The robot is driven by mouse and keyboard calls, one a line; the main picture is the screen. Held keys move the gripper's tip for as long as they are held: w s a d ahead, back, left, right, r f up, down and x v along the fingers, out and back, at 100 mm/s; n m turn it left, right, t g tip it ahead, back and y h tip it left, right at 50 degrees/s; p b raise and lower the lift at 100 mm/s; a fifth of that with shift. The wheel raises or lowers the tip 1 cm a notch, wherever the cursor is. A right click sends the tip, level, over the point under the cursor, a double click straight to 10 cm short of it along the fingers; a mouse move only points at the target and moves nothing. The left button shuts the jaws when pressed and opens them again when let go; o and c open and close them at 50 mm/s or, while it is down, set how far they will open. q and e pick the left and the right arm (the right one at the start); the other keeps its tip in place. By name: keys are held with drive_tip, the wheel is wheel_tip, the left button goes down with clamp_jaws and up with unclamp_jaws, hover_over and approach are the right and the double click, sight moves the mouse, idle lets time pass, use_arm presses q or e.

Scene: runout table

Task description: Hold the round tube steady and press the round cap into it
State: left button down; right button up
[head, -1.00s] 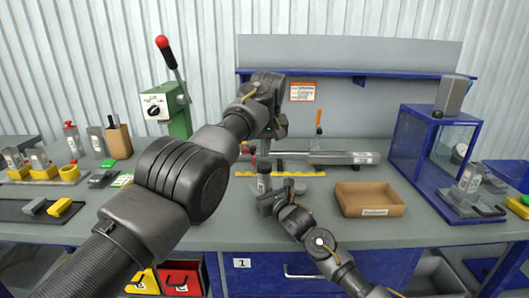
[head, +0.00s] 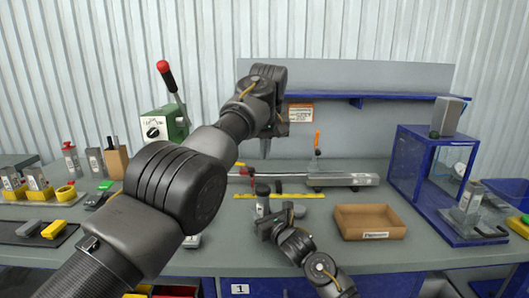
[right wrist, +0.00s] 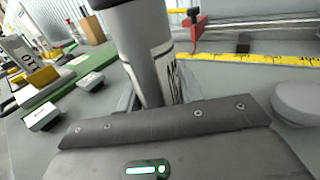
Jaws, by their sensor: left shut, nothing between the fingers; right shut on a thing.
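The round tube (head: 262,207) stands upright in front of the yellow rule, grey with a pale label. My right gripper (head: 266,226) is shut around its lower part. In the right wrist view the tube (right wrist: 150,50) rises from behind the dark finger, with its top cut off by the frame edge. A dark round top, seemingly the round cap (head: 262,189), sits on the tube's upper end; how deeply it is seated I cannot tell. My left gripper (head: 265,148) is shut and empty, fingers pointing down, above the tube and apart from it.
A yellow rule (head: 290,196) and a long grey bar fixture (head: 345,179) lie behind the tube. A brown open box (head: 368,209) stands to the right, beside a blue frame (head: 398,165). A low round grey piece (right wrist: 298,100) is right of the tube.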

drive_tip(key=o, duration=1.1)
